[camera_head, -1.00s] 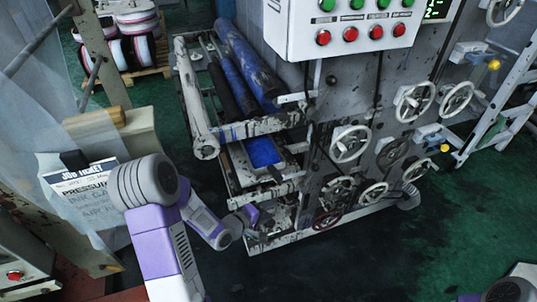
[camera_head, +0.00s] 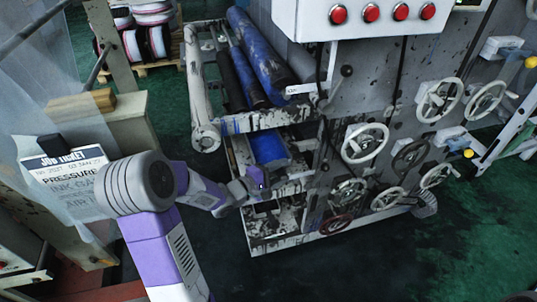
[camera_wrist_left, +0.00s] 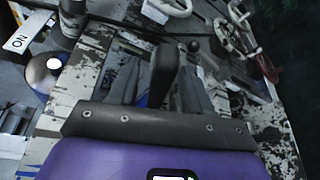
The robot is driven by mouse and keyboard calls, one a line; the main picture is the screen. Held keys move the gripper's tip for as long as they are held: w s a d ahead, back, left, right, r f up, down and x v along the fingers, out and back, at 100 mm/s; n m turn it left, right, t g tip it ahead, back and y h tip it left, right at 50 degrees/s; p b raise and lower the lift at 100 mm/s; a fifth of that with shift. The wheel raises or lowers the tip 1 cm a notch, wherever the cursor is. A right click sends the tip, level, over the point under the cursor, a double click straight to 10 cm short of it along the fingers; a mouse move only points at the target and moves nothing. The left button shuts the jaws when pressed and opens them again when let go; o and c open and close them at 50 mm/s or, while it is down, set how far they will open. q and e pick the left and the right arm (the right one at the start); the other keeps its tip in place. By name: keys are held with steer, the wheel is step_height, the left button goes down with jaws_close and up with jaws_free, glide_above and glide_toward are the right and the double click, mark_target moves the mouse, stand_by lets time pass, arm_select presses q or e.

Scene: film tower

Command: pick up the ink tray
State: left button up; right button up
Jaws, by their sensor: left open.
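The ink tray (camera_head: 268,148) shows as a blue surface in the lower opening of the machine, below the rollers in the head view. Its front part is hidden behind my left gripper (camera_head: 262,183), which is at the front of that opening. In the left wrist view, the two fingers of my left gripper (camera_wrist_left: 158,88) are apart. A dark handle-like bar (camera_wrist_left: 163,72) stands between them, with space visible on both sides. I cannot tell whether either finger touches it. A little blue shows behind the fingers. My right gripper is out of view.
Blue rollers (camera_head: 256,58) lie above the opening. The frame's paint-chipped lower bar (camera_head: 275,240) runs below my gripper. Several handwheels (camera_head: 364,144) stick out to the right. A job ticket sheet (camera_head: 65,180) hangs at the left. Green floor (camera_head: 470,235) is clear at the lower right.

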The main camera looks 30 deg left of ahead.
arm_select(q)
steer(key=shift+w+d, duration=0.15)
steer(key=shift+w, duration=0.35)
steer(key=shift+c, duration=0.2)
jaws_close()
stand_by(0.9)
